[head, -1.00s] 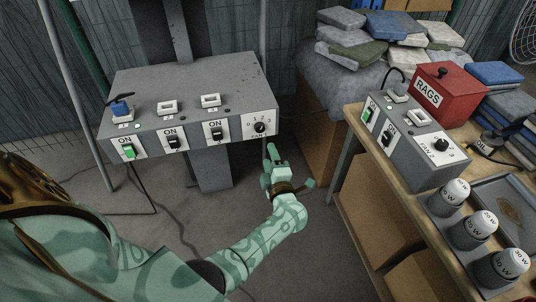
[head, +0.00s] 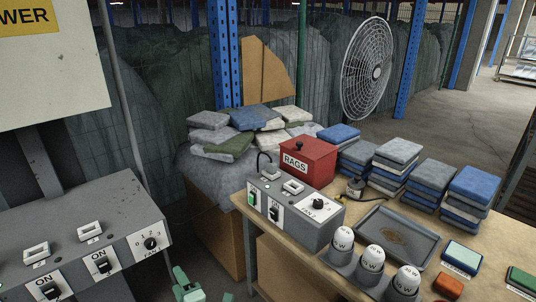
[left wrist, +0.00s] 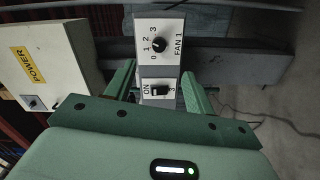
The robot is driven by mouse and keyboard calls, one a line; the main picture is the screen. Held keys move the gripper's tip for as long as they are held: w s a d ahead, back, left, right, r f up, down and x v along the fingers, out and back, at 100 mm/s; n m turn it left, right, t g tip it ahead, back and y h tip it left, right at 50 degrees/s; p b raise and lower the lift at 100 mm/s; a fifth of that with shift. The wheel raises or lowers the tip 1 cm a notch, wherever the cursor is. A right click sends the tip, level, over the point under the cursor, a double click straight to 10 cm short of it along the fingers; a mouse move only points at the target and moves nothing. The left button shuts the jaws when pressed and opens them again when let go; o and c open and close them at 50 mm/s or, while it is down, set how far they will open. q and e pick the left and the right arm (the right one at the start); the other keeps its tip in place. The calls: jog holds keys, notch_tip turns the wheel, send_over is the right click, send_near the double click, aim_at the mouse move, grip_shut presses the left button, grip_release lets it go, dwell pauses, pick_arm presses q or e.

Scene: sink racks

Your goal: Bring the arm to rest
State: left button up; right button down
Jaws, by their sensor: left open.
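My left gripper (head: 187,284) shows at the bottom of the head view, just right of the grey switch box (head: 75,215) and below its fan 1 knob (head: 152,243). In the left wrist view its two green fingers (left wrist: 160,84) stand apart with nothing between them. Past them, the fan 1 dial (left wrist: 159,45) and a black ON switch (left wrist: 157,91) face the camera. The gripper looks clear of the panel. My right gripper is not in either view.
A wooden table on the right holds a second switch box (head: 293,213) with a fan 2 knob, a red rags box (head: 308,160), a grey tray (head: 432,240) and several bulbs (head: 372,258). A wall fan (head: 366,70) stands behind. A power box (left wrist: 45,62) is at left.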

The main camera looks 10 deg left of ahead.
pick_arm(q)
jog(key=w+d+f+m+t+h, duration=0.3)
jog(key=d+f+m+h, duration=0.1)
jog(key=d+m+h, duration=0.4)
jog(key=s+d+f+m+g+h, duration=0.2)
jog(key=s+f+m+h, duration=0.1)
jog(key=s+f+m, duration=0.5)
jog(key=s+d+f+m+g+h, duration=0.3)
jog(key=s+f+m, duration=0.25)
jog(key=f, duration=0.35)
jog(key=s+a+f+m+g, duration=0.1)
jog(key=s+f+m+g, duration=0.1)
jog(key=s+f, duration=0.35)
jog(key=s+a+f+m+g, duration=0.1)
jog(key=s+f+g, duration=0.1)
jog(key=s, duration=0.6)
jog(key=s+a+f+m+g, duration=0.1)
jog(key=s+f+m+g, duration=0.15)
jog(key=s, duration=0.45)
jog(key=s+a+f+g, duration=0.1)
jog(key=s+a+g, duration=0.1)
jog(key=s, duration=0.9)
jog(key=s+a+f+m+g+y+p, duration=0.1)
jog(key=s+a+g, duration=0.1)
jog(key=s, duration=1)
jog(key=shift+s+a+f+m, duration=0.25)
jog(key=shift+a+m, duration=0.05)
jog(key=shift+a, duration=0.35)
